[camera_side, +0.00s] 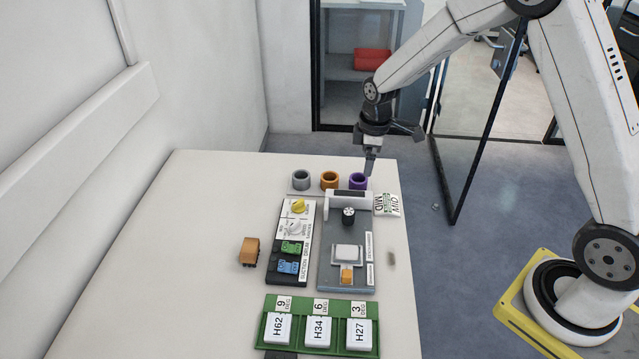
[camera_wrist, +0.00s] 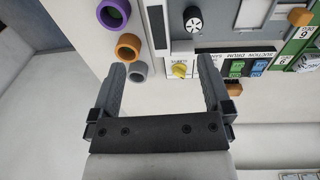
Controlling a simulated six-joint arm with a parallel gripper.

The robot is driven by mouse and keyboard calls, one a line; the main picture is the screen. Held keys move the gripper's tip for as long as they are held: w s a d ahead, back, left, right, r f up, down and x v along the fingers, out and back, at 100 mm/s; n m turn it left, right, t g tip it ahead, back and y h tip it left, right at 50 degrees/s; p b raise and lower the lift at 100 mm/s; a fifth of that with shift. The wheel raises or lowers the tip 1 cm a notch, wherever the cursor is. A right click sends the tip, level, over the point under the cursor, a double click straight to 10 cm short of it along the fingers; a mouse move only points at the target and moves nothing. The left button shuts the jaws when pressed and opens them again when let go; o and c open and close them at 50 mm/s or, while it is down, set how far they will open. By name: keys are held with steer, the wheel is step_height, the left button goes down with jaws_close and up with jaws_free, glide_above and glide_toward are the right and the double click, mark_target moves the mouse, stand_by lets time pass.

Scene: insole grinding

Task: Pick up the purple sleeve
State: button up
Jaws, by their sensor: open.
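The purple sleeve (camera_side: 358,183) stands upright at the right end of a row of three sleeves near the far edge of the table. In the wrist view the purple sleeve (camera_wrist: 102,21) is near the top left, beyond the left fingertip and outside the gap between the fingers. My gripper (camera_side: 370,165) is just above and behind the purple sleeve in the side view, pointing down. In the wrist view my gripper (camera_wrist: 160,66) has its two fingers wide apart with nothing held between them.
An orange sleeve (camera_side: 329,181) and a grey sleeve (camera_side: 301,182) stand left of the purple one. A grey machine (camera_side: 333,264) and a black control panel (camera_side: 288,270) lie in front. A green tray (camera_side: 288,303) is nearer. The table's left part is clear.

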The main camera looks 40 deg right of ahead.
mark_target(358, 180)
steer(key=w+d+f+n, duration=0.4)
steer(key=w+f, duration=0.1)
steer(key=w+d+f+n+g, duration=0.1)
steer(key=w+d+f+n, duration=0.1)
steer(key=shift+w+f, duration=0.25)
steer(key=shift+f, duration=0.1)
steer(key=shift+a+f, duration=0.1)
steer(key=shift+s+f, duration=0.1)
steer(key=shift+f, duration=3.7)
steer(key=c, duration=1.1)
